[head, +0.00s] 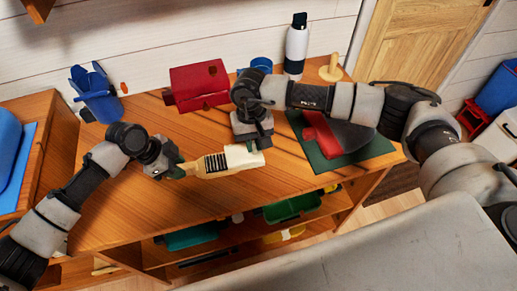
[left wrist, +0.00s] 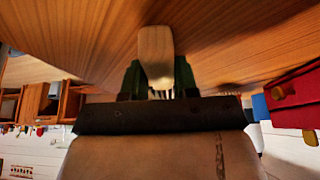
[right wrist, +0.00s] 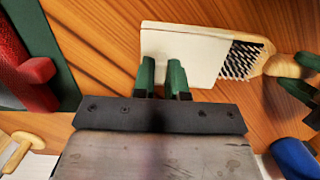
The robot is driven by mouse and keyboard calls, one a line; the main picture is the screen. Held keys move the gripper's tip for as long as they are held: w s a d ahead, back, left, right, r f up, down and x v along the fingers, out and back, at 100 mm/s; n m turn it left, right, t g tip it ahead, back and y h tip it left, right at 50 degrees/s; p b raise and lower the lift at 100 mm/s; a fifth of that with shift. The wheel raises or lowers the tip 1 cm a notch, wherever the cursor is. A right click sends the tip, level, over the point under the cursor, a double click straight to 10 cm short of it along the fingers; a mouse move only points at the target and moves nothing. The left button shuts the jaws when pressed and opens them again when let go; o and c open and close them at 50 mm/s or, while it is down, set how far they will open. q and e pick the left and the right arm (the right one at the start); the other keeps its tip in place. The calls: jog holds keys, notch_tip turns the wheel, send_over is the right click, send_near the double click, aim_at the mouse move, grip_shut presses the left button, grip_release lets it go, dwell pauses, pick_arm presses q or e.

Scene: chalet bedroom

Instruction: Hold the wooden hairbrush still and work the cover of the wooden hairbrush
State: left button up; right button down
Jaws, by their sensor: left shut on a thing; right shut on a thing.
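The wooden hairbrush (head: 188,168) lies level just over or on the table, its handle to the left; I cannot tell if it touches. My left gripper (head: 176,168) is shut on the handle, whose pale rounded end (left wrist: 155,48) shows between its green fingers in the left wrist view. The cream cover (head: 243,158) sits over the brush head's far end. A band of dark bristles (right wrist: 240,60) is bare between cover and handle. My right gripper (right wrist: 163,76) is shut on the cover's edge; in the head view its fingertips are mostly hidden by the wrist.
A red box (head: 197,84), a blue cup (head: 98,97) and a white bottle (head: 296,47) stand along the back. A wooden peg stand (head: 331,69) is at back right. A green mat (head: 375,148) with a red item lies right of the brush. Front left tabletop is clear.

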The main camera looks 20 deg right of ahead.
aim_at(233, 156)
jog(key=shift+w+a, duration=0.2)
jog(key=shift+a, duration=2.65)
jog(key=c, duration=1.1)
grip_release()
jog(key=shift+d, duration=0.1)
jog(key=shift+r, duration=0.1)
jog(key=r, duration=0.4)
jog(key=w+r, duration=0.1)
jog(key=shift+r, duration=0.4)
pick_arm(q)
jog(key=o, duration=0.9)
jog(key=shift+o, duration=0.2)
jog(key=v, duration=1.2)
